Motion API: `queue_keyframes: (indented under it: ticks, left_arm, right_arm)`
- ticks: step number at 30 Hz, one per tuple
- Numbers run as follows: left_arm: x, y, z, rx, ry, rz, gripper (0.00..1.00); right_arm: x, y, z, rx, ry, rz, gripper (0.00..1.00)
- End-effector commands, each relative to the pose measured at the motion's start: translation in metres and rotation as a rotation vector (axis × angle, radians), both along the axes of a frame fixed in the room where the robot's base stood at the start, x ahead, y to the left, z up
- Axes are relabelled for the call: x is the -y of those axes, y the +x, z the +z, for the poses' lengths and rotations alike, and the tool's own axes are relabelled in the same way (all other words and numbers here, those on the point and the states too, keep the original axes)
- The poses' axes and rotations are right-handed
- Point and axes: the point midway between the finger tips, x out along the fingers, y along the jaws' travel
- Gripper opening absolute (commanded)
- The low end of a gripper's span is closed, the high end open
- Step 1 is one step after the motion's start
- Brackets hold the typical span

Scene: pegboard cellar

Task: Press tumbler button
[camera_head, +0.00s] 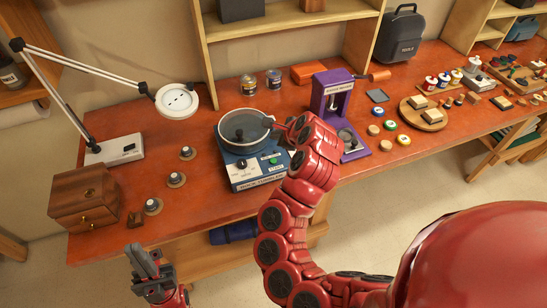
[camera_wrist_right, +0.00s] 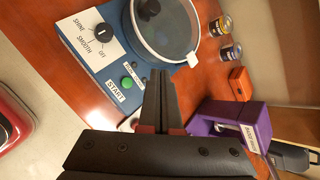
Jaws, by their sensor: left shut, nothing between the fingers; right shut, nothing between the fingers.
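The rock tumbler (camera_head: 233,179) is a blue box on the red-brown table with a clear round lidded drum (camera_head: 245,128) on top. Its front face has a dark dial (camera_head: 242,163) and a green button (camera_head: 273,161). In the right wrist view the green button (camera_wrist_right: 127,82) sits beside a START label, and the dial (camera_wrist_right: 102,33) has SHINE, SMOOTH and OFF marks. My right gripper (camera_wrist_right: 160,75) is shut and empty, its tips beside the button near the drum's rim, not visibly touching the button. My left gripper (camera_head: 138,256) is shut and empty, low in front of the table.
A purple press (camera_head: 328,105) stands just right of the tumbler, close to my right arm. Two cans (camera_head: 248,85) and an orange box (camera_head: 308,73) are behind. A lamp (camera_head: 113,150) and wooden drawer box (camera_head: 85,197) stand at left.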

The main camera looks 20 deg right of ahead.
Motion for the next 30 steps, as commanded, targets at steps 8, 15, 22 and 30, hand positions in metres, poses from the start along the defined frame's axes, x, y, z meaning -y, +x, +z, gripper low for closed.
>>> queue_keyframes:
  ticks: [8,15,22,30]
  left_arm:
    - [0.000,0.000,-0.004,0.000,0.000,0.000,0.00]
    - [0.000,0.000,-0.021,0.000,0.000,0.000,0.00]
    - [0.000,0.000,-0.044,0.000,0.000,0.000,0.00]
    - [0.000,0.000,-0.057,0.000,0.000,0.000,0.00]
  right_arm:
    - [0.000,0.000,-0.006,0.001,-0.003,0.000,0.00]
    - [0.000,0.001,-0.030,0.004,-0.003,-0.001,0.00]
    - [0.001,0.000,-0.064,0.003,-0.002,-0.001,0.00]
    - [0.001,0.000,-0.088,0.002,-0.003,-0.001,0.00]
